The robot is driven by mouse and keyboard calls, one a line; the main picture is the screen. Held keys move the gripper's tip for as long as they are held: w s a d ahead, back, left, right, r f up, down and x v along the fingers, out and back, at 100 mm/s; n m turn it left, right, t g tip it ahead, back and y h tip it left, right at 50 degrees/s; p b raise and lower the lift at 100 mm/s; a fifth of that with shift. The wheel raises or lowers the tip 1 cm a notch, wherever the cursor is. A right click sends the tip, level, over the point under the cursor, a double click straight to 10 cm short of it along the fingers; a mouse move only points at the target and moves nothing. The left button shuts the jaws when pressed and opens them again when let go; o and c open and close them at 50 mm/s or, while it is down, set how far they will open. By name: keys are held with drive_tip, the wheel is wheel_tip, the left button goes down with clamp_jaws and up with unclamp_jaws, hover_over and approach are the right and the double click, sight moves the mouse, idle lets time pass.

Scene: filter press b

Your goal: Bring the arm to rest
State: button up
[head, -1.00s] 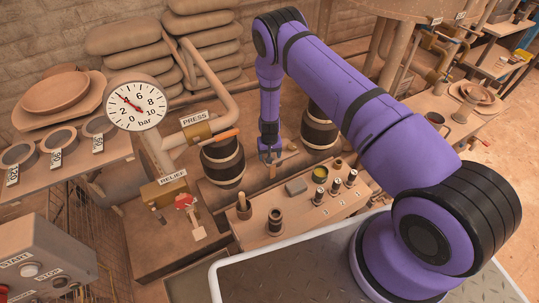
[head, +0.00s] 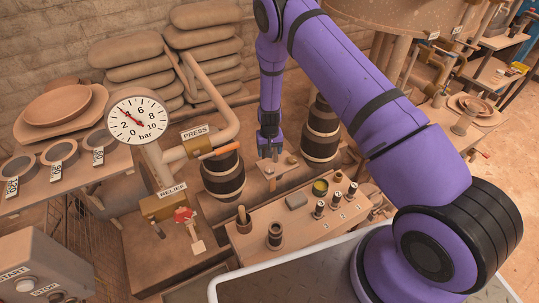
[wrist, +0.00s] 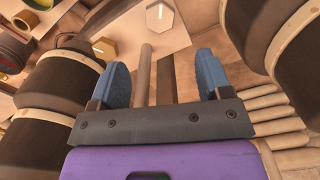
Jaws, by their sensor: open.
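My purple arm reaches from the lower right of the head view up and over to the back of the bench. My gripper (head: 267,155) points down between two dark banded barrels, the left one (head: 223,175) and the right one (head: 321,130). In the wrist view its two blue fingers (wrist: 160,78) stand apart with nothing held between them. A wooden post (wrist: 143,75) shows beyond the gap between the fingers. In the head view a small wooden block (head: 270,171) is just below the fingertips; I cannot tell whether they touch.
A pressure gauge (head: 138,118), a PRESS valve with an orange handle (head: 220,151) and a RELIEF valve with a red handle (head: 184,214) stand to the left. A control box (head: 45,270) is at lower left.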

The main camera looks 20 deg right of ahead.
drive_tip(key=shift+r, duration=0.1)
idle(0.4)
drive_tip(key=s+d+r+t, duration=0.1)
drive_tip(key=s+r, duration=0.2)
drive_tip(key=r, duration=1.1)
drive_tip(key=s+d+r+t+y, duration=0.1)
drive_tip(key=s+r, duration=0.1)
drive_tip(key=r, duration=1.1)
drive_tip(key=s+r, duration=0.3)
drive_tip(key=r, duration=1.1)
drive_tip(key=s+d+r+n+t, duration=0.1)
drive_tip(key=s+d+r+t, duration=0.15)
drive_tip(key=s+r, duration=1.15)
drive_tip(key=s+d+r, duration=0.1)
drive_tip(key=s, duration=0.7)
drive_tip(key=s+d+h, duration=0.1)
drive_tip(key=s, duration=0.8)
drive_tip(key=shift+s+d+r+n+t, duration=0.15)
drive_tip(key=shift+d+r+n+t, duration=0.15)
drive_tip(key=shift+r+t, duration=0.1)
